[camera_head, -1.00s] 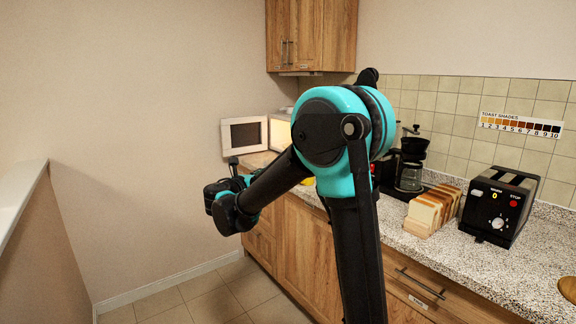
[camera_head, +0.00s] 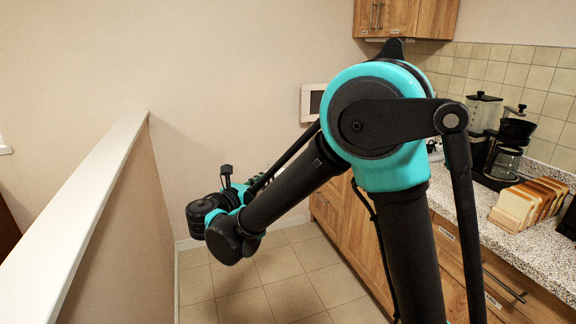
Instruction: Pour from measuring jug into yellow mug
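My gripper (camera_head: 226,180) is at the far end of my arm, left of the counter and above the tiled floor. It is small and partly hidden by my wrist, so I cannot tell whether its fingers are open or shut or whether it holds anything. I cannot make out a measuring jug or a yellow mug. My arm covers part of the counter.
The speckled counter (camera_head: 530,238) runs along the right with sliced bread (camera_head: 527,203) and a coffee maker (camera_head: 508,148). Wooden drawers and doors lie below it. A half wall (camera_head: 85,220) stands at the left. Tiled floor (camera_head: 290,290) is open between them.

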